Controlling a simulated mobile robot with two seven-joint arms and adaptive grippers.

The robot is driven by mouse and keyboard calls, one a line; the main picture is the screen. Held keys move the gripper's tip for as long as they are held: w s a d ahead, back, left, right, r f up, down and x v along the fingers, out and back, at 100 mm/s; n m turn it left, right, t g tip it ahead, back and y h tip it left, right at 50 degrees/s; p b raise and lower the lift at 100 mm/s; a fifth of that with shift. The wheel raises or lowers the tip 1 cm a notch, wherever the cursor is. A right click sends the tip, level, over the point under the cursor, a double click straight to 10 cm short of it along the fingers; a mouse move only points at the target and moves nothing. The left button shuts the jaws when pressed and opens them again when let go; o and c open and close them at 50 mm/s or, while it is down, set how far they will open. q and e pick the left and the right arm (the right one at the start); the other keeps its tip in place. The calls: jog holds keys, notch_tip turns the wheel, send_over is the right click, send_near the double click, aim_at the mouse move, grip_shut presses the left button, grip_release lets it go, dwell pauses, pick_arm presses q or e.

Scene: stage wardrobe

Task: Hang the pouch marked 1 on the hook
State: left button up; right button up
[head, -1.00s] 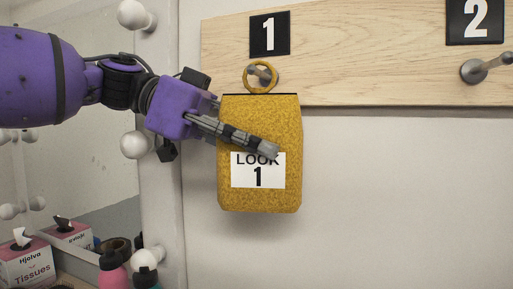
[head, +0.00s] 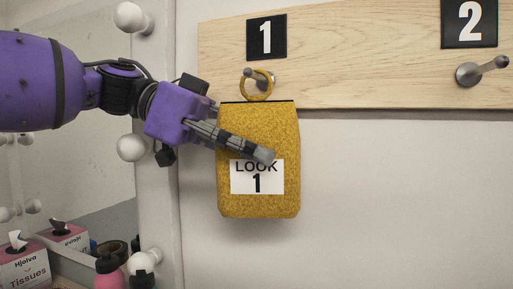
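The yellow pouch (head: 240,195) carries a white label reading LOOK 1 and hangs upright in front of the wall. Its yellow ring (head: 257,99) stands up from the dark top edge. The ring appears around the grey hook (head: 250,73) under the number 1 sign (head: 266,37), with the peg in the upper part of the ring. Whether it bears on the peg is hard to tell. My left gripper (head: 264,154) comes from the left, one finger across the pouch's front and the other hidden behind it; it looks shut on the pouch. My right gripper is out of view.
A second hook (head: 468,74) sits under the number 2 sign (head: 469,22) on the wooden board (head: 360,60). Bulbs (head: 131,148) line the mirror frame at left. A tissue box (head: 25,268) and bottles stand at lower left. The wall right of the pouch is clear.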

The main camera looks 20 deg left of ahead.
pick_arm(q)
jog(key=shift+a, duration=0.1)
jog(key=v, duration=1.2)
